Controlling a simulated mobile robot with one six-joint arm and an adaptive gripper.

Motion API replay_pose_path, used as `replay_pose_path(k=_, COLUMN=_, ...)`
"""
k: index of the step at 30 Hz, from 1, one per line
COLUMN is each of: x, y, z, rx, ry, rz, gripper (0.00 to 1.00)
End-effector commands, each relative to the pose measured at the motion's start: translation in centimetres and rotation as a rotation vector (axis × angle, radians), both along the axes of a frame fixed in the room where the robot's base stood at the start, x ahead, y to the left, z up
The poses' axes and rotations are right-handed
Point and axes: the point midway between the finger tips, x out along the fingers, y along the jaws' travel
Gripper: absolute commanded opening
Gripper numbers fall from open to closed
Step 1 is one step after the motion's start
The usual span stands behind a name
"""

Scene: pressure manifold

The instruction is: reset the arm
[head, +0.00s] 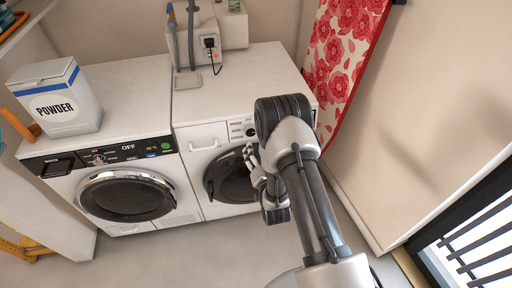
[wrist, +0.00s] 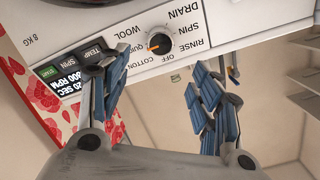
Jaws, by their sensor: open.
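My arm (head: 322,215) reaches from the bottom of the head view toward the right-hand washing machine (head: 232,95). It is bent at a dark joint above that machine's front. My gripper (head: 248,158) is open and empty in front of the machine, near its round door. In the wrist view, the two blue-padded fingers of my gripper (wrist: 157,72) stand wide apart with nothing between them. Beyond them, the machine's control panel appears upside down, with a dark dial (wrist: 160,41) bearing an orange mark and a small lit display (wrist: 75,72). The fingers appear apart from the dial.
A left washing machine (head: 104,178) stands beside it, with a powder box (head: 58,104) on top. A red floral cloth (head: 343,55) hangs at the right. A socket box (head: 207,42) with cables is behind. Floor is open in front of the machines.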

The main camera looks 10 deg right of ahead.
Motion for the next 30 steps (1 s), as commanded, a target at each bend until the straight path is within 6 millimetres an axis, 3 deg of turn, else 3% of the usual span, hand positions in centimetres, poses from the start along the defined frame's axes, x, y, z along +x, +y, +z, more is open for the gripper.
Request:
replay_pose_path(k=7, x=0.2, y=0.0, z=0.2, rx=-0.002, ry=0.002, rz=0.001, gripper=0.59)
replay_pose_path(k=11, x=1.3, y=0.0, z=2.0, rx=-0.019, ry=0.030, rz=0.003, gripper=0.59)
replay_pose_path(k=15, x=3.1, y=0.0, z=6.2, rx=-0.068, ry=0.110, rz=0.015, gripper=0.59)
replay_pose_path(k=20, x=3.3, y=0.0, z=11.6, rx=-0.134, ry=0.233, rz=0.038, gripper=0.59)
replay_pose_path(k=26, x=0.5, y=0.0, z=18.1, rx=-0.215, ry=0.385, rz=0.080, gripper=0.59)
replay_pose_path(k=30, x=-3.3, y=0.0, z=22.1, rx=-0.268, ry=0.492, rz=0.117, gripper=0.59)
